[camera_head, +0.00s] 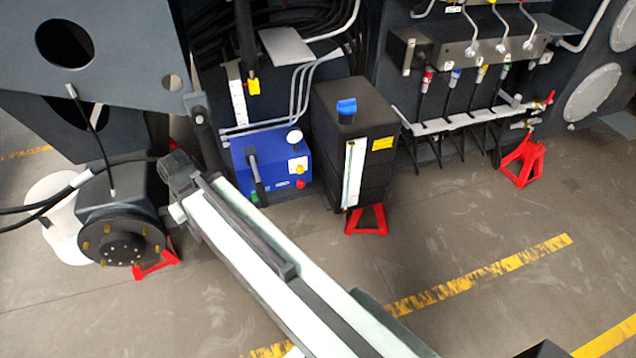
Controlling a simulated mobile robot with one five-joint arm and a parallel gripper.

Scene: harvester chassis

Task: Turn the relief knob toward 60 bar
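The blue hydraulic unit (240,154) stands in the middle left. On its front are a round white gauge (294,137), a small yellow knob (299,169) that looks like the relief knob, a red button (300,184) and a black lever (254,172). The gauge reading and the knob's scale are too small to read. My white and black arm link runs from the lower right up to a dark joint left of the unit. It passes in front of the unit's lower left side. I cannot make out any gripper fingers, and nothing of mine is seen touching the knob.
A black tank (330,130) with a blue cap (346,107) stands just right of the unit. A wheel hub (122,250) is at the left. Red stands (523,160) hold the chassis. Hoses and a valve block (470,50) are behind. Open floor lies at the lower right.

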